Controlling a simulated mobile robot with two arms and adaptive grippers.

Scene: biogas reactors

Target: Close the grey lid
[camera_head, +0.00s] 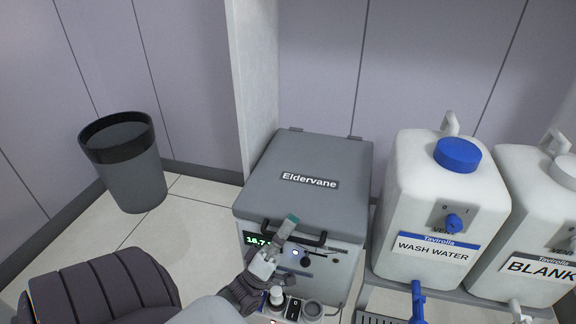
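The grey lid (306,205) lies on top of a light box (340,268) and carries an "Eldervane" label. It looks down or nearly down; I see no clear gap along its front edge. A black handle (312,240) is at the lid's front edge. My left gripper (287,228) is in front of the box, its greenish fingertip at the handle and overlapping the lid's front edge. I cannot tell whether it touches the lid or whether its fingers are apart. My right gripper is not in view.
A dark bin (135,175) stands on the tiled floor at the left. A white "Wash Water" tank (408,215) with a blue cap and a "Blank" tank (530,235) stand right of the box. Small items (290,306) sit below the box's front. A wall is close behind.

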